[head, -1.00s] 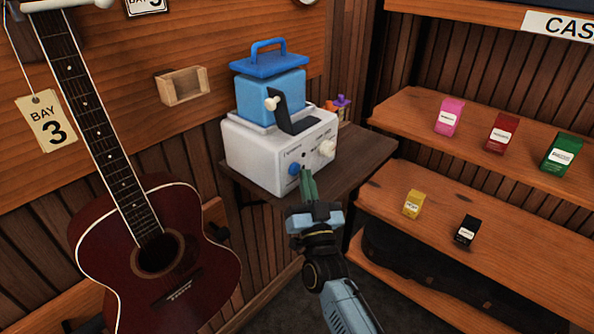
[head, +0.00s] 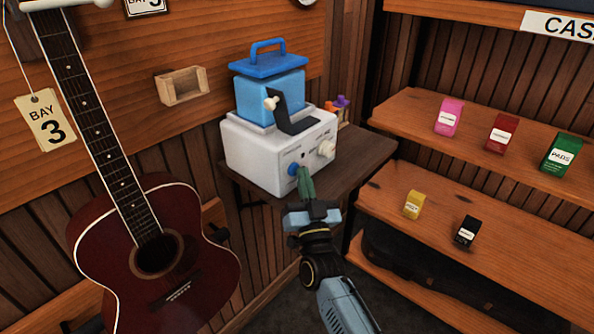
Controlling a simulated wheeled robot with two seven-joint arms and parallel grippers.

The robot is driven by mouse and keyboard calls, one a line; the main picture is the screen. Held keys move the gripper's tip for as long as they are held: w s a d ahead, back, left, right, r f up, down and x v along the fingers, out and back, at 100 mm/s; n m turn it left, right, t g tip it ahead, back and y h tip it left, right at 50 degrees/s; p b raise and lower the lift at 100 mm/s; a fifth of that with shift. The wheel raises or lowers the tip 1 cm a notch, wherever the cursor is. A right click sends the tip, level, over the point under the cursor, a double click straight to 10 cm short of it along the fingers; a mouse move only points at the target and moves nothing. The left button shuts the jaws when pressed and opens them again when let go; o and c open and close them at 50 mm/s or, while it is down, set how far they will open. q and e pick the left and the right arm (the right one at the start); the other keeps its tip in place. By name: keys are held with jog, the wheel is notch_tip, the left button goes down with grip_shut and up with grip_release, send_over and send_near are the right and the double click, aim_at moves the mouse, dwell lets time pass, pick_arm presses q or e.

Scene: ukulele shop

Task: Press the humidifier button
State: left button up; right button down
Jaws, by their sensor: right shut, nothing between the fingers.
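The humidifier (head: 255,158) is a white box with a blue lidded tank (head: 268,93) on top. It stands on a dark wooden shelf in the corner. A round blue button (head: 293,169) is on its front face, and a white knob (head: 326,149) is further right. My right gripper (head: 304,173) is shut and empty, with its green fingertips right at the blue button's right side. I cannot tell whether the tips touch it. My left gripper is out of view.
A dark red guitar (head: 160,255) hangs at the left with a Bay 3 tag (head: 45,122). Small coloured boxes stand on wooden shelves (head: 440,205) at the right. Small orange and purple items (head: 340,106) sit behind the humidifier. A small wooden box (head: 183,86) is on the wall.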

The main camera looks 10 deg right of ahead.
jog(key=shift+w+a+f, duration=0.15)
jog(key=shift+a, duration=0.05)
dwell(0.6)
jog(key=shift+f, duration=0.1)
jog(key=shift+s+d+f, duration=0.1)
jog(key=shift+s, duration=0.1)
jog(key=shift+s+d+f+p, duration=0.1)
jog(key=shift+s+d+p, duration=0.1)
jog(key=shift+s+p, duration=0.2)
jog(key=shift+d, duration=0.1)
